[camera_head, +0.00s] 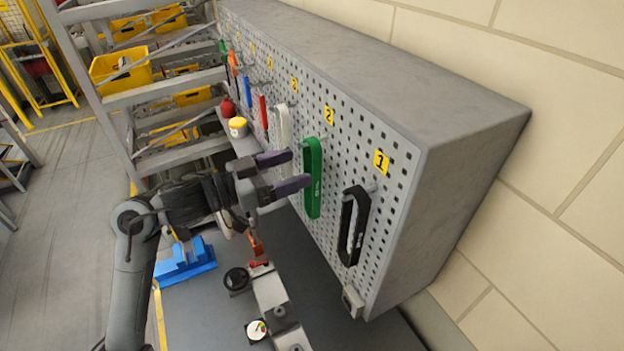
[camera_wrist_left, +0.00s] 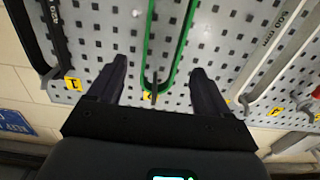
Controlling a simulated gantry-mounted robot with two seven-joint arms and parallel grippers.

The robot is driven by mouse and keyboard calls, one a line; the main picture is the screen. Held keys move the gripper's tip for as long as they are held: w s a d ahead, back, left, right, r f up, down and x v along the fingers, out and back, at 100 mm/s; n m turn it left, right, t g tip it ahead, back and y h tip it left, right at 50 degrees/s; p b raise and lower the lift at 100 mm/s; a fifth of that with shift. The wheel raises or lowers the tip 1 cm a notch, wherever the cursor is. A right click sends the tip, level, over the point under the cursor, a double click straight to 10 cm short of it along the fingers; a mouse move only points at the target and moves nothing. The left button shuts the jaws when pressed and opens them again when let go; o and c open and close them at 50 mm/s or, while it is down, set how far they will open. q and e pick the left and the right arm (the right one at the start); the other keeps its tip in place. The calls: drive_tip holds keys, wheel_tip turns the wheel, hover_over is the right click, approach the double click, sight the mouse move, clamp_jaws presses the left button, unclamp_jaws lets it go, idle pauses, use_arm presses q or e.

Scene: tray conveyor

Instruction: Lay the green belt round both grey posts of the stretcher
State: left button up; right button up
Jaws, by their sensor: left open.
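The green belt (camera_head: 313,178) hangs as a long narrow loop on the pegboard below the yellow label 2. In the left wrist view the belt (camera_wrist_left: 172,62) runs between my fingers, round a peg at its end. My left gripper (camera_head: 297,170) is open, its two fingers pointing at the board on either side of the belt's upper part. I cannot see finger contact with the belt. A grey bench device (camera_head: 270,291) with a knob and gauge stands below; I cannot tell whether it is the stretcher, and I make out no pair of grey posts. My right gripper is out of view.
A black belt (camera_head: 346,232) hangs to the right under label 1, and a white one (camera_head: 285,125) to the left. Red and yellow-topped containers (camera_head: 237,127) stand left of my gripper. A blue fixture (camera_head: 185,263) lies on the bench. Yellow bins (camera_head: 120,68) fill the rack behind.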

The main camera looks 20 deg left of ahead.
sight(327, 157)
use_arm(q)
drive_tip(key=p+x, duration=0.2)
drive_tip(key=x, duration=0.2)
drive_tip(key=shift+w+d, duration=0.45)
drive_tip(key=shift+w, duration=0.05)
drive_tip(key=c, duration=1.3)
